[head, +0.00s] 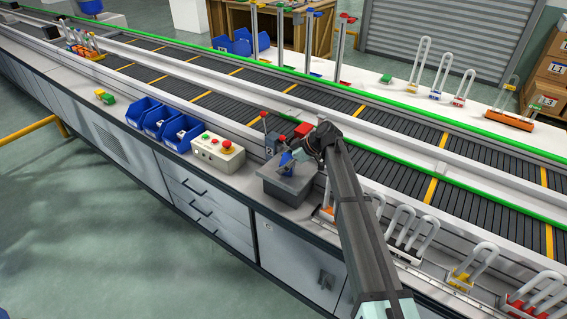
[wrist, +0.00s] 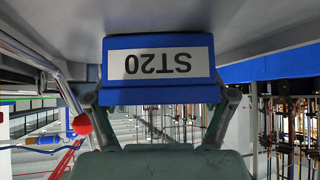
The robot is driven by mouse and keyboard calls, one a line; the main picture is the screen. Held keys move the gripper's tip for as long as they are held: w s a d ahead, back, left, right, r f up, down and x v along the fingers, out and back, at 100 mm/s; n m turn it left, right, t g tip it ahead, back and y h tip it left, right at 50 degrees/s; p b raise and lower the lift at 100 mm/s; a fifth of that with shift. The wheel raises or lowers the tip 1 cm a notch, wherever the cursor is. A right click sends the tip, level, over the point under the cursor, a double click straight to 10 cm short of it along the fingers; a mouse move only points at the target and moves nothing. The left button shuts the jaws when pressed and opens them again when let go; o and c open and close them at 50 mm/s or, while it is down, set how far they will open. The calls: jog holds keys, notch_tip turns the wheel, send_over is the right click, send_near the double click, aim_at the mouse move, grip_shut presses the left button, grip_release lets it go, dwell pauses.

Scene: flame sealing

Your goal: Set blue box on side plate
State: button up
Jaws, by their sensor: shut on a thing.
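My gripper (head: 293,157) is at the workstation in front of the conveyor, over a grey block with a flat top plate (head: 295,188). In the wrist view my gripper (wrist: 161,100) is shut on a blue box (wrist: 160,44), one finger on each side. The box bears a white label reading ST20, upside down in that view. In the head view only a small part of the blue box (head: 286,160) shows. A grey surface (wrist: 260,25) lies close against the box in the wrist view. I cannot tell whether they touch.
A control box (head: 218,152) with a red button and several blue bins (head: 160,122) stand left of the grey block. A red-topped post (head: 264,116) rises close to my gripper. White looped-tube racks (head: 410,226) stand to the right. The conveyor (head: 330,110) runs behind.

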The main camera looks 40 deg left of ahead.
jog(key=o, duration=1.1)
jog(key=shift+f, duration=0.1)
jog(key=shift+o, duration=0.2)
jog(key=shift+r, duration=0.25)
jog(key=b+v, duration=0.2)
jog(key=v, duration=1)
jog(key=shift+b, duration=0.35)
